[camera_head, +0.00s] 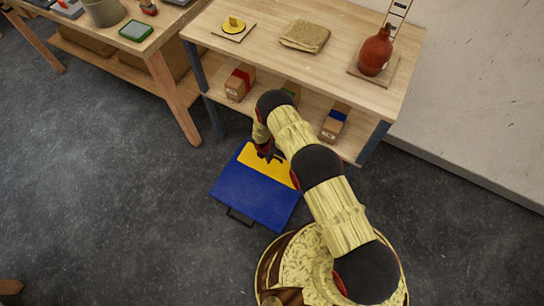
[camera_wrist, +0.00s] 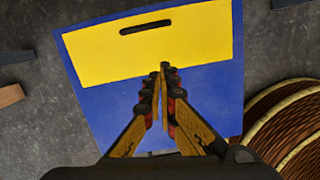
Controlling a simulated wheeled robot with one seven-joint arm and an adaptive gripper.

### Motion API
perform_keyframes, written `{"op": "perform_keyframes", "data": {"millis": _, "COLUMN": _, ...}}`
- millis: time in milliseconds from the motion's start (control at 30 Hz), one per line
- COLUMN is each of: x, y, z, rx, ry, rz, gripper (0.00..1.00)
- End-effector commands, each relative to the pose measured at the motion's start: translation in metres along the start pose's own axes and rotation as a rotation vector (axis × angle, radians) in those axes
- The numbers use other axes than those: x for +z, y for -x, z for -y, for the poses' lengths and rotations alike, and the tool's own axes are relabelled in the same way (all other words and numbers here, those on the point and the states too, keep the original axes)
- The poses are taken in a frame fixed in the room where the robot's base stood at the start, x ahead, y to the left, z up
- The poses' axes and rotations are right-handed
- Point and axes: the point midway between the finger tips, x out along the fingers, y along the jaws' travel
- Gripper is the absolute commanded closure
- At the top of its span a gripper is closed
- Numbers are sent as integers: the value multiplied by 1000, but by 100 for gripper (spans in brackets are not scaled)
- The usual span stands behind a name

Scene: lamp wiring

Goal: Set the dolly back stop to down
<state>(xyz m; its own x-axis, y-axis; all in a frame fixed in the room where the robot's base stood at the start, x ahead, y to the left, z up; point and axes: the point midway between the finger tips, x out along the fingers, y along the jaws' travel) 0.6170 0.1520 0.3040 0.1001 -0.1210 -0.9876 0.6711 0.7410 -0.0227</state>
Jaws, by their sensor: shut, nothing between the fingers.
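The dolly is a blue board (camera_head: 250,198) on the dark floor, below the front of the wooden workbench. A yellow panel (camera_head: 282,172) with a dark slot, which looks like the back stop, spans the dolly's bench-side end. In the wrist view the yellow panel (camera_wrist: 190,45) lies across the top of the blue deck (camera_wrist: 112,105). It looks flat or nearly flat; I cannot tell any small tilt. My gripper (camera_wrist: 163,68) is shut and empty, its tips over the panel's lower edge. I cannot tell whether they touch it. In the head view my gripper (camera_head: 268,154) partly hides the panel.
A black handle (camera_head: 239,217) sticks out from the dolly's near edge. The bench (camera_head: 265,45), with boxes on its lower shelf, stands just beyond the dolly. A second table (camera_head: 150,50) is at upper left. Floor left of the dolly is clear.

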Motion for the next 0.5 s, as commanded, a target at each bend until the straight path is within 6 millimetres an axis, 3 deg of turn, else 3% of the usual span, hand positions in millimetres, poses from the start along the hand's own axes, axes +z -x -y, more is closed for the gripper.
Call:
{"op": "perform_keyframes", "data": {"millis": 133, "x": -7, "y": 8, "z": -14, "rx": 38, "ry": 111, "rz": 8, "gripper": 100}}
{"op": "perform_keyframes", "data": {"millis": 267, "x": -9, "y": 4, "z": -18, "rx": 48, "ry": 145, "rz": 10, "gripper": 100}}
{"op": "perform_keyframes", "data": {"millis": 500, "x": -10, "y": -34, "z": -19, "rx": 48, "ry": 145, "rz": 10, "gripper": 100}}
